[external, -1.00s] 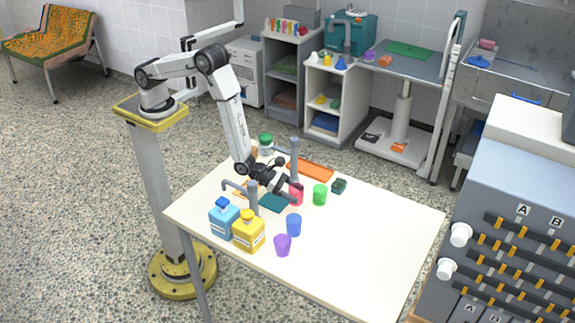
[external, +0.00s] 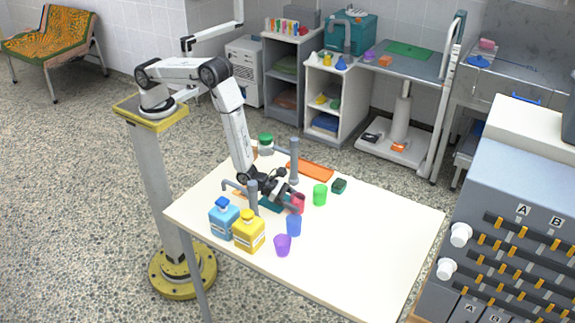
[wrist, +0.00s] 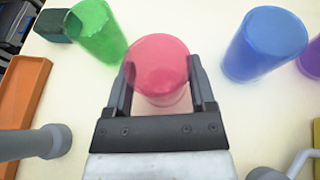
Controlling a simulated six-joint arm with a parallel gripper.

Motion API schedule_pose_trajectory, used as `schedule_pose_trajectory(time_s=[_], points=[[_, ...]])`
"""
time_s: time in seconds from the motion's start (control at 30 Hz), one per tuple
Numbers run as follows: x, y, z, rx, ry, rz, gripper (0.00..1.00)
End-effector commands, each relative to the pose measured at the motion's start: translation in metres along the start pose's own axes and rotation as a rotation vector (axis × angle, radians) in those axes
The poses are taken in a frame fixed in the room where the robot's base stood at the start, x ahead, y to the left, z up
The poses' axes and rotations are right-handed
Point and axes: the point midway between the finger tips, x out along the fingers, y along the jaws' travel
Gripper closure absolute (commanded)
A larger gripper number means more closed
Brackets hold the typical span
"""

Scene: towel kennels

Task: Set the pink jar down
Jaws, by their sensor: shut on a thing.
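The pink jar (external: 299,203) is between the fingers of my gripper (external: 293,200), over the middle of the white table. In the wrist view the pink jar (wrist: 160,68) sits between both fingers of my gripper (wrist: 161,85), which is shut on it. The jar looks upright or nearly so. It is at or very near the table top; I cannot tell whether its base touches.
A green jar (external: 320,194) stands right of the pink one, a blue jar (external: 294,226) and a purple jar (external: 282,245) in front. Yellow (external: 249,232) and blue (external: 223,219) bottles stand front left. Grey posts flank my gripper. The table's right side is clear.

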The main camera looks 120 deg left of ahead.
Motion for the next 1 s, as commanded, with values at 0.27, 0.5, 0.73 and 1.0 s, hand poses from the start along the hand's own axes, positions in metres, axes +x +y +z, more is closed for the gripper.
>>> schedule_pose_trajectory(time_s=[0.27,0.5,0.73,1.0], points=[[0.001,0.0,-0.002,0.0,0.0,0.0,0.0],[0.001,0.0,-0.002,0.0,0.0,0.0,0.0],[-0.004,0.0,0.001,0.0,0.0,0.0,0.0],[-0.026,0.0,0.001,0.001,0.001,-0.002,0.0]])
